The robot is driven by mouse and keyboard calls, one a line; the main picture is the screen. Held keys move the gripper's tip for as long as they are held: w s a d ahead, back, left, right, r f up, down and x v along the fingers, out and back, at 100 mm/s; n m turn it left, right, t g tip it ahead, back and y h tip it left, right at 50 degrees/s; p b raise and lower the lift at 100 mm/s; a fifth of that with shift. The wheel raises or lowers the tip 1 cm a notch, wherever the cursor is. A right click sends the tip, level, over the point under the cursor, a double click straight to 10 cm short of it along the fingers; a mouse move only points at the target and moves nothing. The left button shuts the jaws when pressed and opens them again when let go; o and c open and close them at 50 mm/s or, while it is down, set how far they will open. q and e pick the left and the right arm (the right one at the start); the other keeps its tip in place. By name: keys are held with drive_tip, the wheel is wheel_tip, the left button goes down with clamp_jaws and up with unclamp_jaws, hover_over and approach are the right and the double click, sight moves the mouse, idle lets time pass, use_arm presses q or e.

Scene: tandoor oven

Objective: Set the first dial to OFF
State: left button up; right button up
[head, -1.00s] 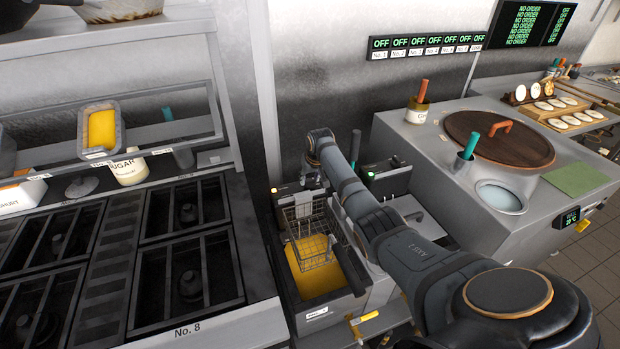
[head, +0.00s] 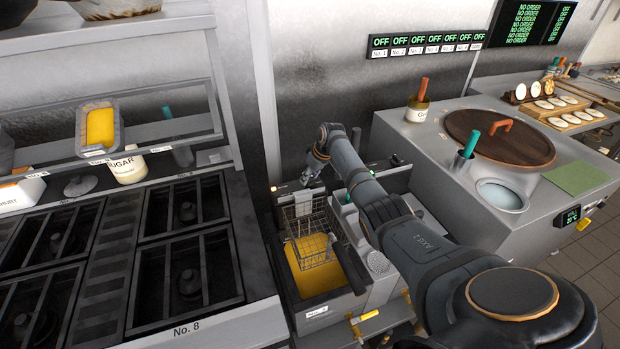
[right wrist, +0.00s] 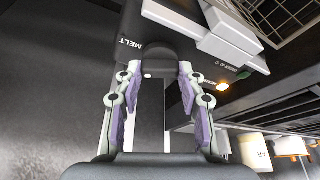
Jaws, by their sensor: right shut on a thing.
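In the right wrist view, a dark dial (right wrist: 160,56) sits on a dark control panel (right wrist: 136,22) marked MELT. My right gripper's purple-padded fingers (right wrist: 157,76) are closed on both sides of the dial. In the head view, my right gripper (head: 309,179) is at the back control box of the left fryer (head: 318,314), above its basket. The dial itself is hidden there, and I cannot tell which setting it points to. My left gripper is not in view.
A wire basket (head: 311,225) hangs over yellow oil beside the gripper. An amber light (right wrist: 222,85) glows on the panel. A second fryer control box (head: 385,180) with a green light stands to the right. The wall display (head: 425,42) reads OFF in all its boxes.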

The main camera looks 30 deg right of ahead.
drive_tip(key=n+b, duration=0.2)
drive_tip(key=n+y+b, duration=0.1)
drive_tip(key=n+b, duration=0.1)
drive_tip(key=b, duration=0.1)
drive_tip(key=shift+w+d+f+g+y, duration=0.1)
drive_tip(key=shift+d+f+g+y, duration=0.1)
drive_tip(key=shift+g+y, duration=0.1)
drive_tip(key=shift+r+n+b, duration=0.2)
drive_tip(key=shift+n+b, duration=0.6)
drive_tip(key=shift+b, duration=0.15)
drive_tip(key=o, duration=1.2)
drive_tip(key=shift+c, duration=0.2)
drive_tip(key=v, duration=1.2)
drive_tip(key=shift+w+d, duration=0.1)
drive_tip(key=shift+w, duration=0.05)
